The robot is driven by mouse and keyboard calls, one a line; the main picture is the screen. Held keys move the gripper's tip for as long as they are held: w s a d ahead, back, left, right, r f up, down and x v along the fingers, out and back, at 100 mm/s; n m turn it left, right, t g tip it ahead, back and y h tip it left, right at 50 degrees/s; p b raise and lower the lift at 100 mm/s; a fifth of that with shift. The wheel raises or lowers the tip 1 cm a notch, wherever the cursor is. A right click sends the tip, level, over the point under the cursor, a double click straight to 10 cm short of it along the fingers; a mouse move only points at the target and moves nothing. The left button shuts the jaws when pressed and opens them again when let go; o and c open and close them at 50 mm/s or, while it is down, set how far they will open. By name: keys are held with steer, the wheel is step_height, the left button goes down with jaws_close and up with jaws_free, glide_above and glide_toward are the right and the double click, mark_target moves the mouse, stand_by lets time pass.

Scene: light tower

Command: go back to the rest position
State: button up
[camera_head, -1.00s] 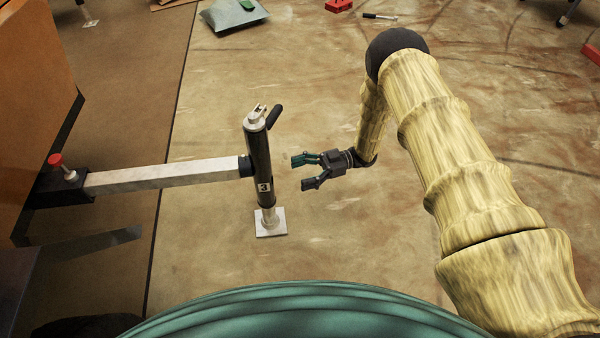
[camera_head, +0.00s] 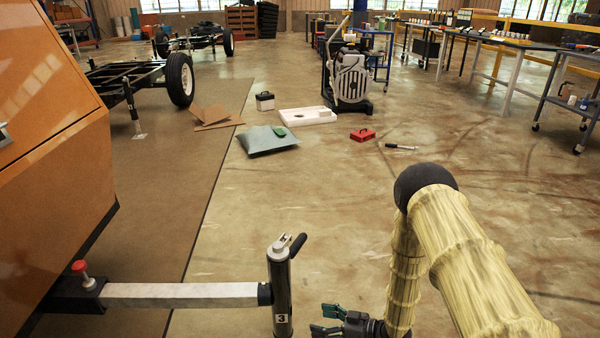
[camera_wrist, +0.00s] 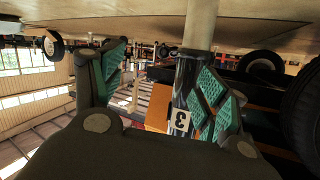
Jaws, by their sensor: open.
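My gripper (camera_head: 325,320) is at the bottom of the head view, just right of a dark upright jack post (camera_head: 281,295) marked 3. Its two teal-padded fingers are spread, with nothing held. The post has a pale top and a dark crank handle (camera_head: 298,244). In the wrist view, which is upside down, the post (camera_wrist: 187,85) appears beyond my gripper (camera_wrist: 158,75), partly covered by the right finger. The head view shows a small gap between fingertips and post. My arm bends down from the right. The post's foot is out of the head view.
A pale horizontal bar (camera_head: 185,295) joins the post to an orange cabinet (camera_head: 55,150) at left; a red knob (camera_head: 79,266) tops its bracket. A grey cushion (camera_head: 268,141), red box (camera_head: 362,135) and white tray (camera_head: 306,117) lie farther off. Open floor lies centre and right.

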steer(key=s+d+f+m+g+h, duration=0.1)
steer(key=s+d+f+m+h, duration=0.2)
steer(key=s, duration=0.5)
steer(key=s+d+f+m+g+h, duration=0.1)
steer(key=s+d+m+h, duration=0.35)
steer(key=s, duration=0.45)
steer(key=s+d+f+m+g+h, duration=0.1)
steer(key=s+d+f+m+h, duration=0.1)
steer(key=s+d+h, duration=0.45)
steer(key=s+d+r+m+g+p, duration=0.2)
steer(key=s+r+m+g, duration=0.15)
steer(key=s, duration=1.05)
step_height(320, 180, up, 38)
steer(key=n+p, duration=0.1)
steer(key=p, duration=3.5)
steer(key=shift+w+a+f+t+p, duration=0.15)
steer(key=shift+w+a+t+p, duration=0.1)
steer(key=shift+t+p, duration=0.1)
